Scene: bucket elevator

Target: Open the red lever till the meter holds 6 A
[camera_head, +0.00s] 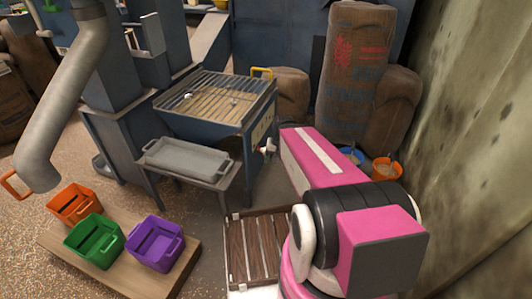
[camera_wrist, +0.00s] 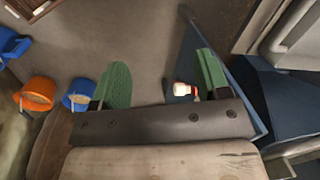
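A small knob, white with a red part (camera_head: 268,147), sticks out from the right side of the blue hopper with the grate (camera_head: 205,97). I take it for the red lever. In the wrist view a white-and-red knob (camera_wrist: 187,91) shows between the green fingers, closer to the right one. My gripper (camera_wrist: 160,75) is open, its fingers wide apart. I cannot tell whether either finger touches the knob. In the head view my pink arm reaches toward the hopper, and the gripper itself is not clearly visible. I cannot make out a meter in either view.
A grey tray (camera_head: 188,162) stands before the hopper. Orange, green (camera_head: 94,238) and purple bins sit on a wooden board at lower left. Sacks (camera_head: 355,70) and blue and orange buckets (camera_head: 387,169) stand right, by the wall (camera_head: 470,130). A wooden crate (camera_head: 237,255) lies below.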

